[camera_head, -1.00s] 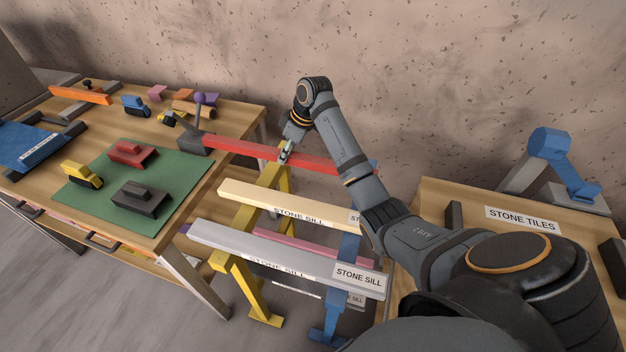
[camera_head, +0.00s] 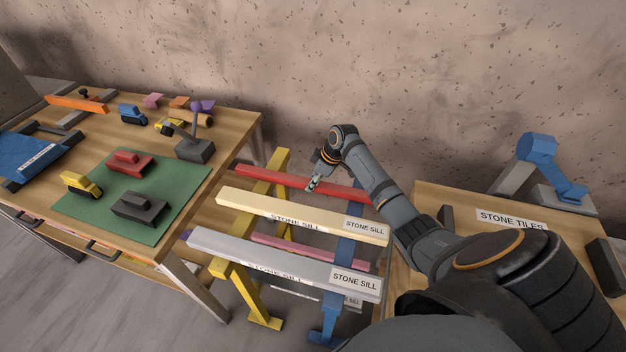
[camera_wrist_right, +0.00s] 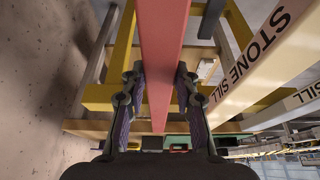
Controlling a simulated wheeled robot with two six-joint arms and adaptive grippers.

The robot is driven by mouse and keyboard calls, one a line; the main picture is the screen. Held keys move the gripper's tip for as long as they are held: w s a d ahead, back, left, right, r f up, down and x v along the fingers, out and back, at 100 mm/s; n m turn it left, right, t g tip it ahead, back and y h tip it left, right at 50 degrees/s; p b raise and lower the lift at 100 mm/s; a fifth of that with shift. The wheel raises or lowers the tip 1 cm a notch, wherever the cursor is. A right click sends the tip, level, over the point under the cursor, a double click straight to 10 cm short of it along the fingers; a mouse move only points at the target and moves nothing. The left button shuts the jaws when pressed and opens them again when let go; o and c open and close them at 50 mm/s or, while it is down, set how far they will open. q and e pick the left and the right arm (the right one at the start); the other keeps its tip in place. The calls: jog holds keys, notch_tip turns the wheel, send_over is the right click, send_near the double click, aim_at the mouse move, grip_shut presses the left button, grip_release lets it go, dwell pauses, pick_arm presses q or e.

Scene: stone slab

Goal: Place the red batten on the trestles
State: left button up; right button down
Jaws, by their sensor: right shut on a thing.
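The red batten (camera_head: 280,182) lies level across the gap between the two tables, behind the cream batten. My right gripper (camera_head: 312,184) is shut on it near its middle; in the right wrist view the batten (camera_wrist_right: 163,60) runs between the two fingers (camera_wrist_right: 160,100). The yellow trestle (camera_head: 246,222) is at the left and the blue trestle (camera_head: 346,250) at the right. The red batten is over or on their far ends; I cannot tell whether it touches them. My left gripper is not in view.
The cream batten (camera_head: 290,216) and the grey batten (camera_head: 255,258) lie across the trestles, labelled STONE SILL. A pink batten (camera_head: 290,247) is lower down. The left table holds a green mat (camera_head: 175,215) and a grey clamp-like tool (camera_head: 194,150). The right table (camera_head: 440,195) has a STONE TILES label.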

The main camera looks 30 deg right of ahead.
jog(key=c, duration=1)
grip_release()
jog(key=b+v, duration=0.1)
jog(key=v, duration=1.1)
jog(key=shift+r, duration=0.1)
